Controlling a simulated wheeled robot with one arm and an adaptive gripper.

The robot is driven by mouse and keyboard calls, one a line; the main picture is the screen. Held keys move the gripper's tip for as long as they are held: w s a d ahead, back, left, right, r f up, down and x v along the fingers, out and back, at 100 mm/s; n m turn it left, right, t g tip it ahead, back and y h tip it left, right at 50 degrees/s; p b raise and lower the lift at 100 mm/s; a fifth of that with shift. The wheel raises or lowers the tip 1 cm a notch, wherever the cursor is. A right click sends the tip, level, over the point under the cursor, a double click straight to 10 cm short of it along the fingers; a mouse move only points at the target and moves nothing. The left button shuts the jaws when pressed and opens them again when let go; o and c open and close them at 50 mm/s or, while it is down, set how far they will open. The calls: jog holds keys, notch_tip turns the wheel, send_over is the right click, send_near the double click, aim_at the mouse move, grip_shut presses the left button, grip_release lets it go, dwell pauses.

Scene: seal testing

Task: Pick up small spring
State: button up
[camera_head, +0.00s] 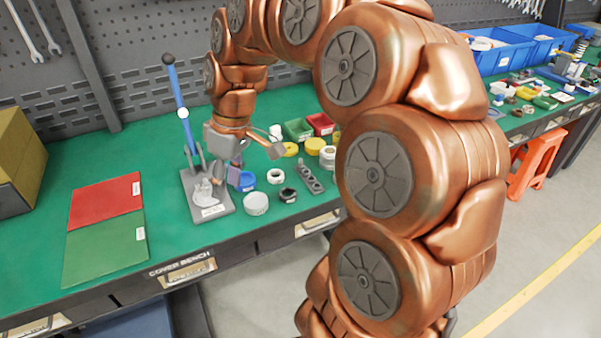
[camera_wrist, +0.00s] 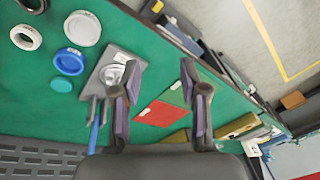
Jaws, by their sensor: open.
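I cannot pick out a small spring for certain in either view. A pale, shiny, coil-like shape (camera_head: 205,191) sits on the grey base plate (camera_head: 213,211) of the blue-handled lever press; the wrist view shows a pale round thing (camera_wrist: 113,74) on that plate. My gripper (camera_head: 236,172) hangs over the bench just right of the press, partly overlapping it in the head view. In the wrist view my gripper (camera_wrist: 160,75) has its two fingers wide apart with nothing between them.
The press's blue lever (camera_head: 180,105) stands tall close left of my gripper. A blue ring (camera_head: 245,181), a white round part (camera_head: 256,204) and a black ring (camera_head: 288,195) lie nearby. Red (camera_head: 106,200) and green mats lie left. Small green (camera_head: 298,129) and red bins stand behind.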

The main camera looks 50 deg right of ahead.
jog(key=w+d+f+t+b, duration=0.1)
jog(key=w+d+f+b, duration=0.1)
jog(key=w+d, duration=0.4)
jog(key=t+b, duration=0.2)
jog(key=b, duration=0.3)
send_near(301, 159)
jog(key=a+f, duration=0.1)
jog(key=shift+w+a+f+n+p, duration=0.15)
jog(key=shift+w+f+n+p, duration=0.05)
jog(key=shift+w+f, duration=0.25)
jog(key=shift+w+a+f+n+p, duration=0.2)
jog(key=shift+w+f, duration=0.1)
jog(key=shift+f, duration=0.3)
jog(key=f, duration=0.2)
jog(key=w+f, duration=0.1)
jog(key=f, duration=0.1)
jog(key=shift+d+f, duration=0.1)
jog(key=shift+w+f, duration=0.2)
jog(key=shift+f, duration=0.3)
grip_shut()
